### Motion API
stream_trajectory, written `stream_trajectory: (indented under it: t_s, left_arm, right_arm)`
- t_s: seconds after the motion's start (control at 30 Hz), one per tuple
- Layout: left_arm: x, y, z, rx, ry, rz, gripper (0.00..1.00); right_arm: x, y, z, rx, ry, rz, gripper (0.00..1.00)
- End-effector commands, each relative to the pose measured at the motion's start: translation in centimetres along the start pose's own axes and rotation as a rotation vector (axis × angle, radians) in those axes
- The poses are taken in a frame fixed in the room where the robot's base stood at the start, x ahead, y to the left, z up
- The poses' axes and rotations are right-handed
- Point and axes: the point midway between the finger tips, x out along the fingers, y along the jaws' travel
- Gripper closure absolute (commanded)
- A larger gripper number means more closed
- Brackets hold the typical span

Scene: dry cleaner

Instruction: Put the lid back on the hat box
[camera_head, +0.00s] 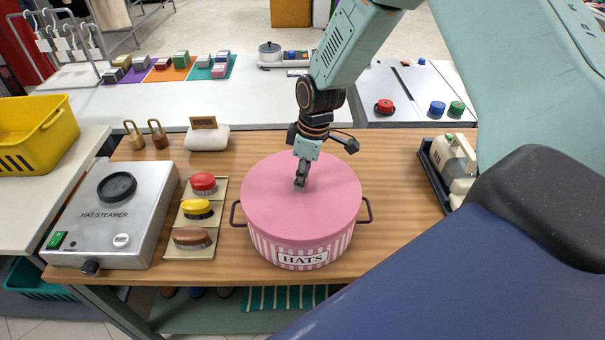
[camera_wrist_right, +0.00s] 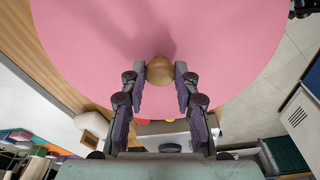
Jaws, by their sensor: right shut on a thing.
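The hat box (camera_head: 303,245) is round with pink and white stripes, a "HATS" label and dark side handles. It stands on the wooden counter. Its plain pink lid (camera_head: 325,190) sits over the top of the box and looks level; whether it is fully seated I cannot tell. My right gripper (camera_head: 300,182) reaches down to the lid's middle. In the right wrist view its two fingers (camera_wrist_right: 160,78) are shut on the round wooden knob (camera_wrist_right: 160,70) of the lid (camera_wrist_right: 215,40). The knob is hidden in the head view. My left gripper is not in view.
A hat steamer (camera_head: 115,210) and a tray of brushes (camera_head: 196,212) stand left of the box. A cream device in a black tray (camera_head: 452,165) stands right.

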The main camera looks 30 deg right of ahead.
Motion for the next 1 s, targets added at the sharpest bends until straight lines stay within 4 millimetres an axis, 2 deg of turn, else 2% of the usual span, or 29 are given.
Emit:
stream_trajectory:
  t_s: [0.47, 0.5, 0.77, 1.0]
  left_arm:
    - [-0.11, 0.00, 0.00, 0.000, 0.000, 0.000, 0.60]
    - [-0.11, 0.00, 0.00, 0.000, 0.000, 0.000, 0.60]
    - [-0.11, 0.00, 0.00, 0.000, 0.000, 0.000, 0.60]
    - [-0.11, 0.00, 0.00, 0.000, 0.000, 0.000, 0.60]
  right_arm:
    - [0.03, 0.03, 0.00, 0.000, 0.000, 0.000, 1.00]
    - [0.03, 0.03, 0.00, 0.000, 0.000, 0.000, 0.66]
    - [0.03, 0.02, 0.00, 0.000, 0.000, 0.000, 0.44]
    - [0.05, 0.01, 0.02, 0.000, 0.000, 0.000, 0.42]
